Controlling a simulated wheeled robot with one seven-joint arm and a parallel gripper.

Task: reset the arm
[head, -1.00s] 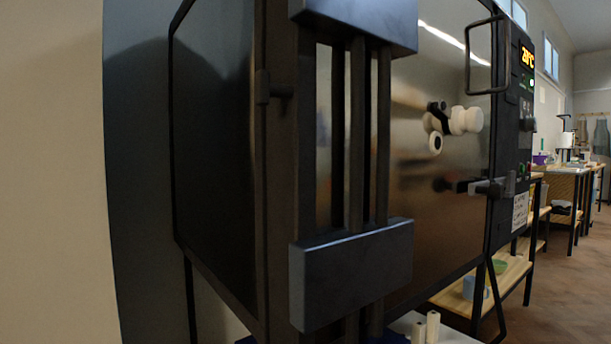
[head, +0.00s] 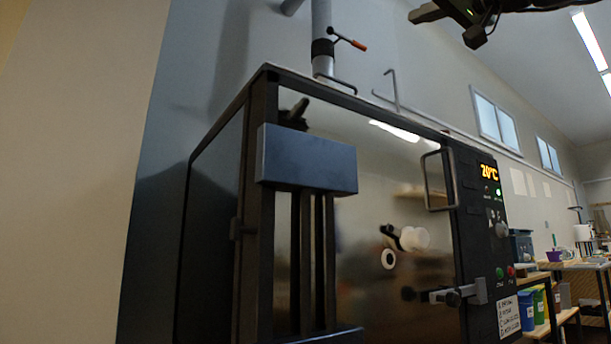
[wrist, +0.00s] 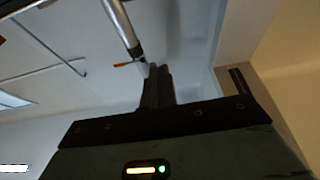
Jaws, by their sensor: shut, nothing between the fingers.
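My gripper (wrist: 158,85) shows in the wrist view, with its dark fingers together and nothing between them. It points up toward the wall and ceiling and touches nothing that I can make out. A grey pipe (wrist: 122,25) with an orange-handled valve (wrist: 124,64) is in line with the fingertips, seemingly beyond them. In the head view, a dark part of my arm shows at the top right, above the kiln; the fingers cannot be made out there.
A large kiln (head: 370,190) with a shut metal door fills the middle. Its panel display (head: 489,172) reads 20°C. A door handle (head: 437,180) and latch (head: 455,295) stick out. The grey pipe (head: 322,40) rises behind it. Benches and bins (head: 533,305) stand at right.

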